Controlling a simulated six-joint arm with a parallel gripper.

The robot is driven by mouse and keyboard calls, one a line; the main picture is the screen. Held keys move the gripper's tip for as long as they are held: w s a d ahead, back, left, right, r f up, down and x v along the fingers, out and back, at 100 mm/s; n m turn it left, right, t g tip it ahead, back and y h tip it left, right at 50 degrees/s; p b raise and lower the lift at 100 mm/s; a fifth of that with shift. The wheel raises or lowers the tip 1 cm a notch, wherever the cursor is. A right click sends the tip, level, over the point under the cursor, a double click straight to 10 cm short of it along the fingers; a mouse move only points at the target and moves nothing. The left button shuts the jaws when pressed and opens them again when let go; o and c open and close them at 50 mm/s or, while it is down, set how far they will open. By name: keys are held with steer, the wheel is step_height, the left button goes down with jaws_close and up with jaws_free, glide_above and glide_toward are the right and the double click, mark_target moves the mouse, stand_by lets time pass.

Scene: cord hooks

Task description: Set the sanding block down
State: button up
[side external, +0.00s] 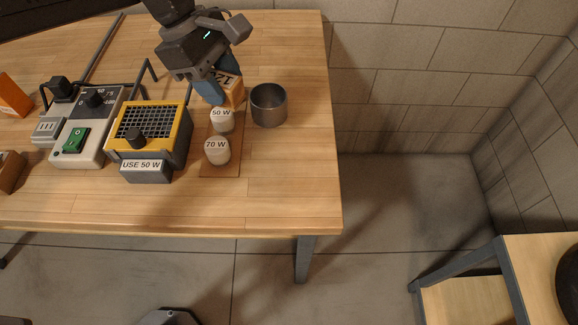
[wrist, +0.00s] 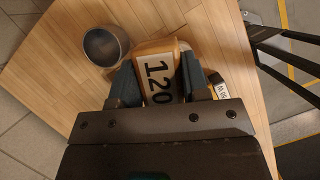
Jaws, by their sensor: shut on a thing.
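The sanding block is an orange-brown block with a white label reading 120. In the side external view the block (side external: 232,92) sits between the fingers of my gripper (side external: 226,90), near the far end of a brown strip on the table. In the wrist view the block (wrist: 157,70) lies between the two dark fingers of my gripper (wrist: 153,82), which is shut on it. Whether its underside touches the table or strip cannot be told.
A grey metal cup (side external: 269,105) stands close to the right of the block. A yellow-framed device (side external: 150,125) stands left. The table's front right (side external: 290,185) is clear.

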step_height(320, 180, down, 4)
steer(key=shift+w+a+f, duration=0.1)
steer(key=shift+f, duration=0.35)
steer(key=s+d+f, duration=0.1)
steer(key=d+f, duration=0.1)
steer(key=d, duration=0.1)
steer(key=s+d+f, duration=0.1)
steer(key=d+f, duration=0.1)
steer(key=d, duration=0.2)
steer(key=s+d+f, duration=0.2)
steer(key=d+f, duration=0.1)
steer(key=shift+s+d+f, duration=0.1)
steer(key=shift+d, duration=0.3)
steer(key=shift+f, duration=1.9)
steer(key=shift+f, duration=0.15)
steer(key=o, duration=1)
steer(key=v, duration=1.2)
